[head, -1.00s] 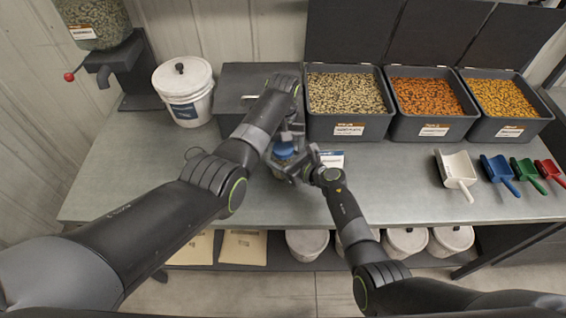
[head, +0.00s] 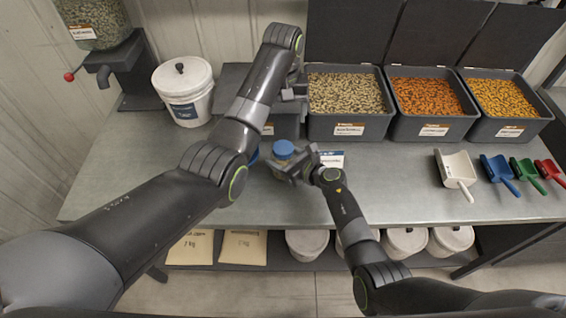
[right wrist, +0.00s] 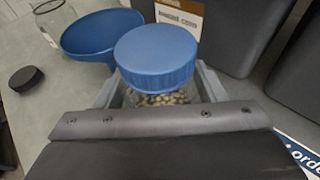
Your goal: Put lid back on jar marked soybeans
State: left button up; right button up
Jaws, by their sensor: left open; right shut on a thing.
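A glass jar of pale beans (right wrist: 160,99) stands on the bench with a blue lid (right wrist: 155,55) over its mouth. The lid looks level in the right wrist view; its seating and the jar's label cannot be made out. In the head view the blue lid (head: 283,148) shows just above my right gripper (head: 287,167). My right gripper (right wrist: 158,98) is shut around the jar's body from the front. My left gripper (head: 294,91) is open and empty, behind and above the jar, near the seed bins.
A blue funnel (right wrist: 95,35), an empty glass jar (right wrist: 55,18) and a black cap (right wrist: 26,78) are left of the jar. Seed bins (head: 348,128) stand behind. A white bucket (head: 183,90) is back left. Scoops (head: 459,170) lie right; bench between is mostly clear.

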jog(key=o, duration=2)
jog(key=shift+c, duration=0.2)
jog(key=shift+s+d+r, duration=0.15)
jog(key=shift+s+d, duration=0.15)
jog(key=p+v, duration=0.1)
jog(key=v, duration=0.6)
jog(key=shift+s+d, duration=0.15)
jog(key=b+v, duration=0.1)
jog(key=v, duration=0.8)
jog(key=shift+r, duration=0.2)
